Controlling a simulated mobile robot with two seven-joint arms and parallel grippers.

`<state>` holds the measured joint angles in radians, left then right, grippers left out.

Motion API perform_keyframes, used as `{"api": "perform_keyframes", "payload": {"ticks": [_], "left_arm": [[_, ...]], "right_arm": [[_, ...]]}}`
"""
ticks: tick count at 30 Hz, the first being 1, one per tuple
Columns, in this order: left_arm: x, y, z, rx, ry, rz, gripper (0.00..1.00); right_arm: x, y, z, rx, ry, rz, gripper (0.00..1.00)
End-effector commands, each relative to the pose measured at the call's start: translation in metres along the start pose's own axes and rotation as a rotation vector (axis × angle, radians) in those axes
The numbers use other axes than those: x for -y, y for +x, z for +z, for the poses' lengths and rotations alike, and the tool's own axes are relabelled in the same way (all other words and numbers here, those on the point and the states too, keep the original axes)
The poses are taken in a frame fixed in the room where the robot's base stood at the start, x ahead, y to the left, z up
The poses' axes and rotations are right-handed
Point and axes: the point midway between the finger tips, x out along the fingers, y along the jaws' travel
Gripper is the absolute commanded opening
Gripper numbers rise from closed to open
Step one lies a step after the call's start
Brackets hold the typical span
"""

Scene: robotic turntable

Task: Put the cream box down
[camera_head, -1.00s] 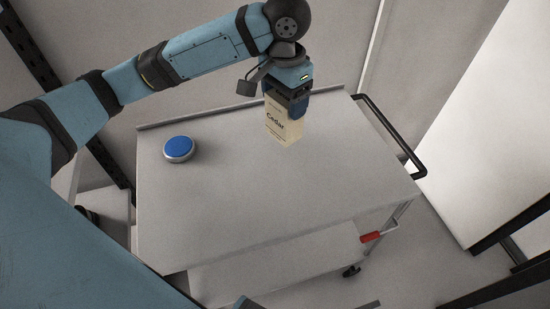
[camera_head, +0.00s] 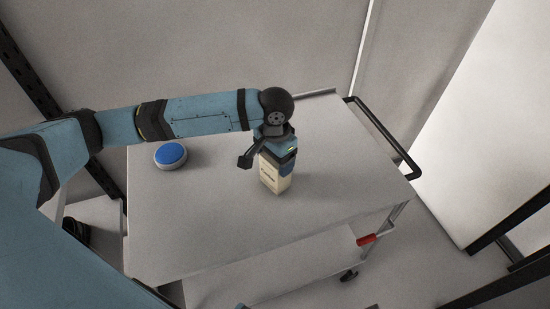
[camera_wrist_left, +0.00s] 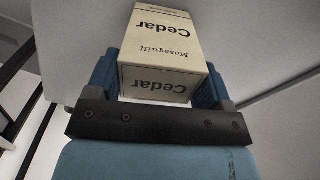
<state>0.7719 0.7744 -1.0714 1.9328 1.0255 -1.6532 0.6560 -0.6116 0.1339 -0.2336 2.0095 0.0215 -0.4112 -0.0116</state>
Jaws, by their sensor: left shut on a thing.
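The cream box (camera_head: 271,180) has dark lettering that reads "Cedar" in the left wrist view (camera_wrist_left: 158,48). It is upright over the middle of the grey cart top (camera_head: 215,225). Its lower end is at or very near the surface; I cannot tell if it touches. My left gripper (camera_head: 277,164) is above the box and shut on its upper part, with one blue finger on each side in the left wrist view (camera_wrist_left: 158,82). The gripper hides the top of the box in the head view. My right gripper is not in view.
A blue round button (camera_head: 171,154) with a light base sits on the cart top to the left. A black handle (camera_head: 392,145) runs along the cart's right edge. A red-tipped lever (camera_head: 367,240) is below it. The front of the cart top is clear.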

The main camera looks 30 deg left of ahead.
Motion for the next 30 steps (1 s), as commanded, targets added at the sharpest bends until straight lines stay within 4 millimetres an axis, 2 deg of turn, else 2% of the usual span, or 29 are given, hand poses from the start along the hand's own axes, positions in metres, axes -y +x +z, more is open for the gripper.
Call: {"api": "perform_keyframes", "payload": {"ticks": [10,11,14,23,26,30], "left_arm": [[0.000,0.002,-0.001,-0.001,-0.001,0.000,0.45],[0.000,0.003,0.000,-0.001,-0.001,-0.001,0.77],[0.000,0.003,-0.001,-0.001,-0.001,-0.001,0.99],[0.000,0.002,-0.001,-0.002,0.000,-0.001,1.00],[0.000,-0.009,-0.001,-0.003,0.000,0.000,1.00],[0.000,-0.036,-0.001,-0.005,-0.001,0.000,1.00]], "right_arm": [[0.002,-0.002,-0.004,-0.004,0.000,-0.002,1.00],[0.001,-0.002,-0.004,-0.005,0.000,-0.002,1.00],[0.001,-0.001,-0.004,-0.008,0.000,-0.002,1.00],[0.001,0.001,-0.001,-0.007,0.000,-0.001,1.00],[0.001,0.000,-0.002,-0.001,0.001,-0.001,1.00],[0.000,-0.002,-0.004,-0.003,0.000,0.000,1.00]]}}
